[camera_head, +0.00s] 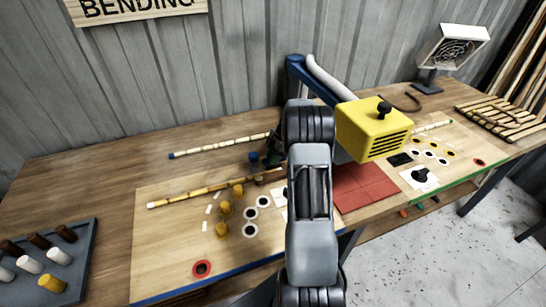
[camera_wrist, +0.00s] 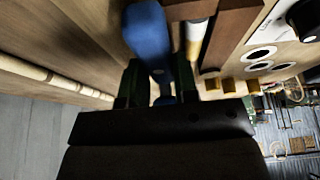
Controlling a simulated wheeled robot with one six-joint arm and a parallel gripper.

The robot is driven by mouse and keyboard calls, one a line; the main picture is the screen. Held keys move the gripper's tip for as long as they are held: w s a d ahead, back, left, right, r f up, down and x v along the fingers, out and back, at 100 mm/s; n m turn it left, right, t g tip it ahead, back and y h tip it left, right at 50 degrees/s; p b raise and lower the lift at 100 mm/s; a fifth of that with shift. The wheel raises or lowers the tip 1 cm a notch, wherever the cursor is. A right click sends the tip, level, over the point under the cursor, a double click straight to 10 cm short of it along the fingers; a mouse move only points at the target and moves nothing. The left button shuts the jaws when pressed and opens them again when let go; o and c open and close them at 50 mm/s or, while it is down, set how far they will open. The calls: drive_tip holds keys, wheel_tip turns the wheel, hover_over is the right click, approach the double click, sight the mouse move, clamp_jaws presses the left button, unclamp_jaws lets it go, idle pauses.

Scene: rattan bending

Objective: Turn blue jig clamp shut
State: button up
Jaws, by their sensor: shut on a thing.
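The blue jig clamp (camera_wrist: 150,35) stands between my gripper's two dark fingers (camera_wrist: 158,84) in the wrist view, and the fingers are shut on it. In the head view the clamp's blue end (camera_head: 253,156) shows just left of my arm, and most of my gripper is hidden behind the arm. A rattan pole (camera_head: 190,195) lies on the left board beside yellow pegs (camera_head: 225,208). Its right end meets a brown block near the clamp. In the wrist view the brown block (camera_wrist: 230,30) sits right of the clamp, apart from my fingers.
A second rattan pole with a blue tip (camera_head: 215,147) lies behind the left board (camera_head: 160,250). A yellow heater box (camera_head: 375,128) on a blue stand rises right of my arm, over a red mat (camera_head: 365,190). A grey peg tray (camera_head: 50,260) is at front left.

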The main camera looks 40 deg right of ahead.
drive_tip(key=shift+c, duration=0.9)
drive_tip(key=shift+f+m+b, duration=0.1)
drive_tip(key=shift+m+b, duration=0.2)
drive_tip(key=shift+b, duration=0.25)
drive_tip(key=m+b, duration=0.2)
drive_tip(key=shift+w+f+t+h+b, duration=0.1)
drive_tip(key=shift+f+t+h+b, duration=0.05)
drive_tip(key=shift+t+h+b, duration=0.2)
drive_tip(key=m+b, duration=0.1)
drive_tip(key=b, duration=0.1)
drive_tip(key=m+t+b, duration=0.1)
drive_tip(key=m, duration=0.1)
drive_tip(key=shift+w+m+t+h+b, duration=0.1)
drive_tip(key=shift+m+t+h+b, duration=0.2)
drive_tip(key=shift+b, duration=0.1)
drive_tip(key=m+h+b, duration=0.1)
drive_tip(key=m+b, duration=0.1)
drive_tip(key=shift+d+m+t, duration=0.15)
drive_tip(key=shift+m+t, duration=0.1)
drive_tip(key=shift+m, duration=0.15)
drive_tip(key=m, duration=0.1)
drive_tip(key=m+h+b, duration=0.1)
drive_tip(key=m, duration=0.2)
drive_tip(key=shift+w+d+r+t+h, duration=0.1)
drive_tip(key=shift+r+t+h, duration=0.15)
drive_tip(key=shift+t, duration=0.05)
drive_tip(key=shift+d+m+h, duration=0.15)
drive_tip(key=shift+m+h, duration=0.75)
drive_tip(key=shift+m, duration=1.5)
